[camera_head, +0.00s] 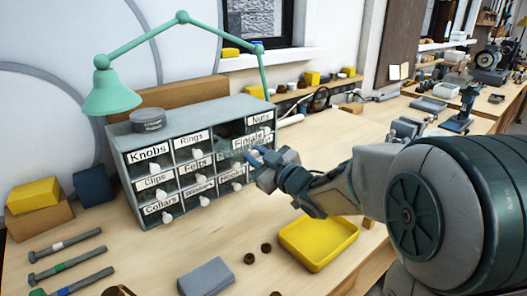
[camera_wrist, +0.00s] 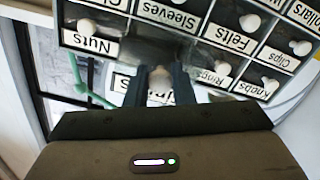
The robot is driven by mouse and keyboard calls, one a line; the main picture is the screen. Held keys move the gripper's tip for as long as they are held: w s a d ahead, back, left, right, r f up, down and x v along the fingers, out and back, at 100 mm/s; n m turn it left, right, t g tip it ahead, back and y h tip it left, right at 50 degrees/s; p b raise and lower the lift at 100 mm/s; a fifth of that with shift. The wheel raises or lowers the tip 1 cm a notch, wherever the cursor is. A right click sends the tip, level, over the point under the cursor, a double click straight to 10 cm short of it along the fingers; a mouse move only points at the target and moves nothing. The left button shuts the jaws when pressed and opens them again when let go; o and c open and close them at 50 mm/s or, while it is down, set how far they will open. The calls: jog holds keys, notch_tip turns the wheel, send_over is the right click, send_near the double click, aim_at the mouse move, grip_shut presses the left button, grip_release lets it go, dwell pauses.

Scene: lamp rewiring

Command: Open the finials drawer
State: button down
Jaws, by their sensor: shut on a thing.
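The grey parts cabinet (camera_head: 133,156) stands on the bench with rows of labelled, white-knobbed drawers. The finials drawer (camera_head: 245,140) is in the top row between Rings and Nuts. It stands out from the cabinet front, with a dark gap behind its face. My gripper (camera_head: 254,157) is in front of it. In the wrist view, where labels appear upside down, the fingers (camera_wrist: 160,82) are on either side of the finials drawer's pale knob (camera_wrist: 160,89), shut on it. The fingers partly cover its label. The drawer's contents cannot be made out.
A teal lamp (camera_head: 113,94) and a round tin (camera_head: 148,119) are on or above the cabinet. A yellow tray (camera_head: 318,243) lies below my arm. Bolts (camera_head: 66,243) lie front left, with a grey block (camera_head: 206,277) near the front. Neighbouring drawers are shut.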

dwell(0.3)
jog(key=c, duration=1.2)
grip_release()
jog(key=shift+c, duration=0.2)
jog(key=shift+s+d, duration=0.1)
jog(key=shift+s, duration=0.05)
jog(key=v, duration=1.3)
jog(key=shift+s+d+b, duration=0.2)
jog(key=shift+s+b, duration=0.05)
jog(key=shift+b, duration=0.1)
